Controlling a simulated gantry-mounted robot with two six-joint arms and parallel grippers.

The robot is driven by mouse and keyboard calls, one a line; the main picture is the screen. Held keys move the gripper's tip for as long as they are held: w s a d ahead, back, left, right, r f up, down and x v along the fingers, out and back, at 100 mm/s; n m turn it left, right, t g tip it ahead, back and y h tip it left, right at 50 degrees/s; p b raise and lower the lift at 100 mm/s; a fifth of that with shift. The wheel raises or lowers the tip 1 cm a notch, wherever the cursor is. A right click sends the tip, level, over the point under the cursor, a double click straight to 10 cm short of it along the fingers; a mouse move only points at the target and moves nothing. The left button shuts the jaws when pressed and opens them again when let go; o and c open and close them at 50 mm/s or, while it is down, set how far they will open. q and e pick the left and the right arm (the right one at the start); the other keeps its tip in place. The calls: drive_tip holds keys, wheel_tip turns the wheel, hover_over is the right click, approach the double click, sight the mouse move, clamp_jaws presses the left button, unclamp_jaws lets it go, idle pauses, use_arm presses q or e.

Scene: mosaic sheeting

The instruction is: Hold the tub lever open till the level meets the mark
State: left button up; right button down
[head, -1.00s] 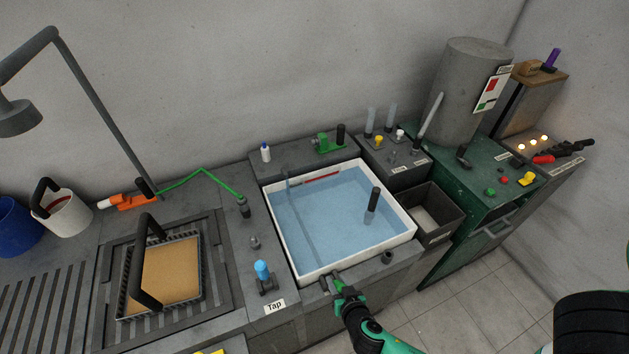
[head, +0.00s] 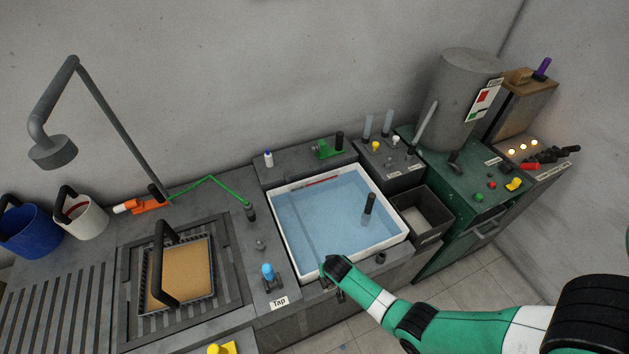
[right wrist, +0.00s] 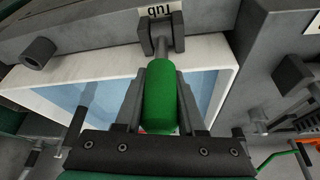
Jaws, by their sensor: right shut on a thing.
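The white tub (head: 278,232) holds blue water (head: 330,212). A red mark line (head: 321,181) runs along its inner back wall. The water surface lies close below it; the exact gap is too small to tell. A dark upright post (head: 369,206) stands in the water. My right gripper (head: 340,268) is at the tub's front rim. In the right wrist view, my right gripper (right wrist: 160,105) is shut on the green handle of the tub lever (right wrist: 163,98), below the upside-down Tub label (right wrist: 157,11). My left gripper is not in view.
The blue tap handle (head: 268,273) stands left of the tub. A mould with a black handle (head: 178,272) lies on the left drainer. A dark bin (head: 423,215) and the green press bench (head: 470,175) stand to the right.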

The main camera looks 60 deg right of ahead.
drive_tip(key=shift+w+d+r, duration=0.1)
drive_tip(key=shift+f, duration=0.2)
drive_tip(key=shift+c, duration=2.1)
unclamp_jaws()
drive_tip(key=shift+w+r, duration=0.1)
use_arm(q)
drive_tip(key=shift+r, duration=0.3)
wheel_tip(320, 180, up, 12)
drive_tip(key=p, duration=1.2)
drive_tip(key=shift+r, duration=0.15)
use_arm(e)
drive_tip(key=v, duration=1.1)
drive_tip(key=shift+r, duration=0.35)
drive_tip(key=shift+d, duration=0.15)
